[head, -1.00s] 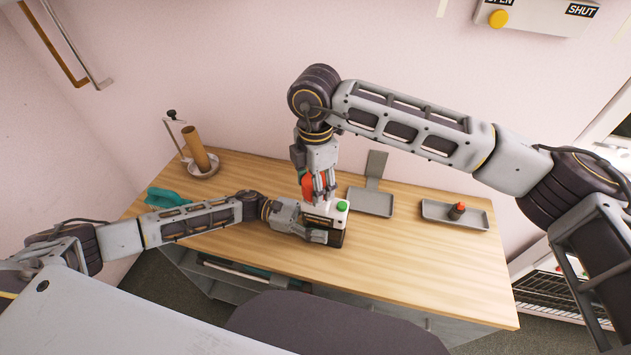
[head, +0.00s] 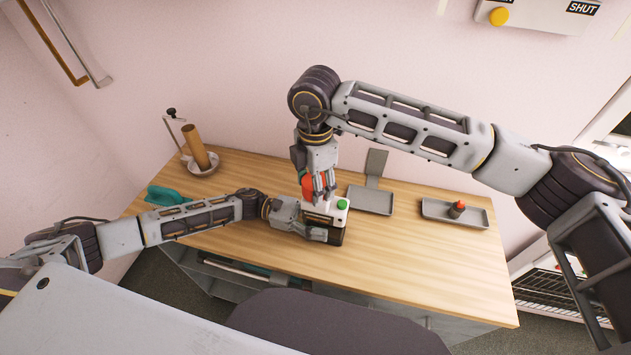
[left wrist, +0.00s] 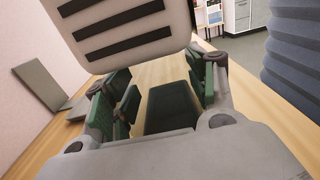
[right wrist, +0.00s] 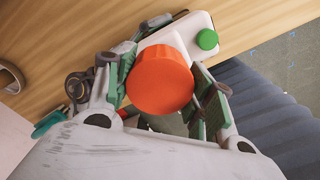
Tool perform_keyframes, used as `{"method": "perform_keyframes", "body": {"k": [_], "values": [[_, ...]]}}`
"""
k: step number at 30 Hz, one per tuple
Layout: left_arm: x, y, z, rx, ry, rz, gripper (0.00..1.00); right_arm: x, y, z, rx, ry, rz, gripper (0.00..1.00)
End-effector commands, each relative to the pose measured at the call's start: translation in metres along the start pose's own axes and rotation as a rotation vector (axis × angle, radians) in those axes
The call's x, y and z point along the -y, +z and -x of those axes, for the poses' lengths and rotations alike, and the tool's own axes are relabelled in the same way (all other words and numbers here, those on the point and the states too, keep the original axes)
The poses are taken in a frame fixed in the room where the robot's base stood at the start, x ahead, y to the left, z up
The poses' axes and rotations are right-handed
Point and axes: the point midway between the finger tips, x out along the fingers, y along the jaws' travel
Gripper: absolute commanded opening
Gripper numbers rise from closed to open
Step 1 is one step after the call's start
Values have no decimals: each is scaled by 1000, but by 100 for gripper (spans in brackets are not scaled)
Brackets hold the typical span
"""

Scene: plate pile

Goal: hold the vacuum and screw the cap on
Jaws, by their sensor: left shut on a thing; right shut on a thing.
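The vacuum has a white body (head: 341,216) with a green button (head: 342,204) and a dark lower part (head: 337,237). My left gripper (head: 318,234) is shut on its dark part, which shows between the fingers in the left wrist view (left wrist: 175,106). The vacuum's slotted white side (left wrist: 118,30) is above it there. My right gripper (head: 326,190) is above the vacuum, shut on the round orange-red cap (right wrist: 160,80). The cap (head: 309,187) is partly hidden by the fingers in the head view. It overlaps the white body in the right wrist view; I cannot tell how far it is seated.
A grey tray (head: 430,212) at the right holds a small red-topped dark object (head: 456,209). A grey stand (head: 372,202) is behind the vacuum. A paper-roll holder (head: 203,171) and a teal item (head: 166,196) are at the left. The wooden table's (head: 420,265) front right is clear.

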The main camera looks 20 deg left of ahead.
Motion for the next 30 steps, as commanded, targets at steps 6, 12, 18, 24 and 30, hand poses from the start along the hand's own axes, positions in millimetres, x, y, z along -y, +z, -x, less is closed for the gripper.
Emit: {"method": "perform_keyframes", "body": {"k": [6,12,18,24,30], "values": [[0,0,0,-1,1,1,14,0,0,-3,0,0,0,37],[0,0,0,0,1,1,0,0,0,-5,0,0,0,37],[0,0,0,0,1,1,0,0,0,-5,0,0,-31,37],[0,0,0,0,1,1,0,0,0,-5,-1,1,-161,37],[0,0,0,-1,1,1,0,0,0,-4,-2,1,-326,37]]}}
